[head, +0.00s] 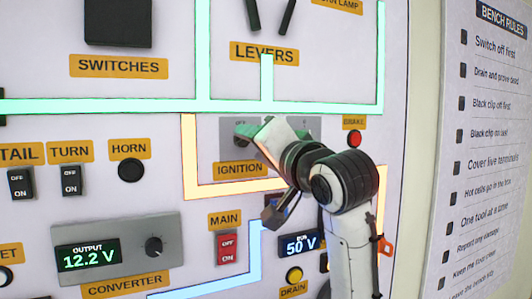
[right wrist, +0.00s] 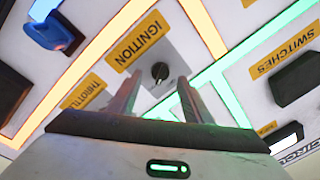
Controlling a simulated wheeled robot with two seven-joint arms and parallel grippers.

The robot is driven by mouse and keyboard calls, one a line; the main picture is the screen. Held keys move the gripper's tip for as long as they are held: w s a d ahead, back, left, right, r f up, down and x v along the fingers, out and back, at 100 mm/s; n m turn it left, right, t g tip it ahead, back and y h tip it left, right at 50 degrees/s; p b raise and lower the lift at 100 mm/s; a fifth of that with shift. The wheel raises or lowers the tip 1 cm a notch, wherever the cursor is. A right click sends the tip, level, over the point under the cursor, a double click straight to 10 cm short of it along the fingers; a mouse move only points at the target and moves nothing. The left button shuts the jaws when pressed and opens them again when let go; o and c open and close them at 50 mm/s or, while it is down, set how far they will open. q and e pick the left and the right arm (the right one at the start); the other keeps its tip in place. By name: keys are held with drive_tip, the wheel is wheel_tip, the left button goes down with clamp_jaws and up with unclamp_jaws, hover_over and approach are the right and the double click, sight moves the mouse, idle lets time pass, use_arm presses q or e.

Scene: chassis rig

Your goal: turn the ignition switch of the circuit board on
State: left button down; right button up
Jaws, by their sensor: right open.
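The ignition switch is a small dark knob (head: 242,128) on a grey plate (head: 313,127), above the yellow IGNITION label (head: 240,169). My right gripper (head: 263,133) is in front of the plate and covers much of it. In the right wrist view the knob (right wrist: 159,71) shows just beyond and between the two fingertips of my right gripper (right wrist: 158,88), which are apart with nothing between them. I cannot tell whether the fingers reach the knob's depth. My left gripper is not in view.
The upright board carries a red MAIN switch (head: 227,248), a CONVERTER box (head: 115,252), a HORN button (head: 131,170) and a red BRAKE button (head: 354,138). A blue part (right wrist: 55,35) shows in the wrist view. A rules sheet (head: 485,150) hangs at right.

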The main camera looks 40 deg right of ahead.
drive_tip(key=v, duration=0.7)
drive_tip(key=shift+b, duration=0.3)
drive_tip(key=w+a+f+n+g+y, duration=0.1)
drive_tip(key=a+f+n+g, duration=0.25)
drive_tip(key=f, duration=1.25)
drive_tip(key=a+f+n+g+y, duration=0.1)
drive_tip(key=a+f+n+g, duration=0.2)
drive_tip(key=f, duration=1.2)
drive_tip(key=s+a+f+n+g+y, duration=0.1)
drive_tip(key=s+a+f+n+g, duration=0.25)
drive_tip(key=s+f, duration=0.95)
drive_tip(key=s+a+f+n+g+y, duration=0.15)
drive_tip(key=s+f+n+g, duration=0.3)
drive_tip(key=s+f, duration=0.8)
drive_tip(key=w+a+f+t, duration=0.2)
drive_tip(key=w+f, duration=0.1)
drive_tip(key=f, duration=0.4)
drive_tip(key=w+a+f+t+y, duration=0.1)
drive_tip(key=w+a+f+t, duration=0.1)
drive_tip(key=f, duration=0.4)
drive_tip(key=shift+w+a+f+m, duration=0.35)
drive_tip(key=shift+w+a, duration=0.25)
drive_tip(key=shift+w, duration=0.1)
